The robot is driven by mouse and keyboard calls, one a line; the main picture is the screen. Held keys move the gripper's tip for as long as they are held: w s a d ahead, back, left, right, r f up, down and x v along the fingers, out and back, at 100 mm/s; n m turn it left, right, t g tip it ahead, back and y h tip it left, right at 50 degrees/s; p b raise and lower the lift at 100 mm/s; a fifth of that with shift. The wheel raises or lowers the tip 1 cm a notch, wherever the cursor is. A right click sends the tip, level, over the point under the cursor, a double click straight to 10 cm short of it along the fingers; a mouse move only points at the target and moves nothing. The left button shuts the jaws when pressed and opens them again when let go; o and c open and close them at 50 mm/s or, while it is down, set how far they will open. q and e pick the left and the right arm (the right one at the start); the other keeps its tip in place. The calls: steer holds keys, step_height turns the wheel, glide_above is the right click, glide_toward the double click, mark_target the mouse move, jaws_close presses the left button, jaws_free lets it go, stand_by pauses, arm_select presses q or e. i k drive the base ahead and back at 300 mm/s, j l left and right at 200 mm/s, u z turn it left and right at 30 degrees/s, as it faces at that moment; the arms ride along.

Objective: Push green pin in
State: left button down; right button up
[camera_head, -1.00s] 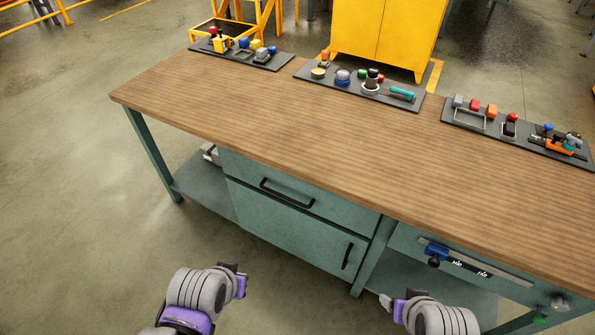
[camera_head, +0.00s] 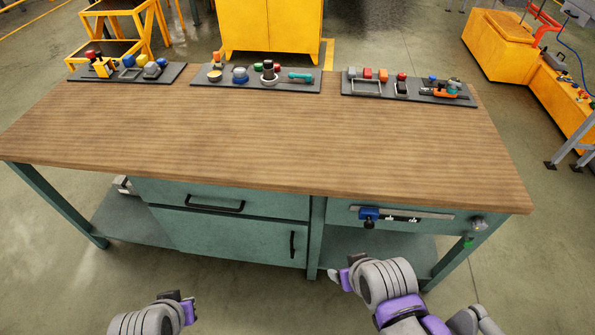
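A small green pin (camera_head: 468,241) shows at the right end of the workbench front, below a silver round knob (camera_head: 478,223). It is too small to tell how far it sticks out. My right gripper (camera_head: 340,277) is in front of the bench's open lower bay, left of the green pin and apart from it. My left gripper (camera_head: 188,304) is low in the picture, in front of the drawers and far from the pin. Neither gripper visibly holds anything; their finger gaps are not clear.
The wooden bench top (camera_head: 260,140) is mostly clear. Dark trays with small parts stand along its back: left (camera_head: 110,73), middle (camera_head: 215,85) and right (camera_head: 440,97). A slider with a blue knob (camera_head: 369,214) is on the front panel, beside drawers with black handles (camera_head: 215,205).

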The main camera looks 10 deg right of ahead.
mark_target(467, 243)
steer(key=z, duration=2.15)
steer(key=u, duration=2.15)
steer(key=z, duration=2.05)
steer(key=i+l+z, duration=0.1)
steer(key=z, duration=0.2)
steer(key=i, duration=0.1)
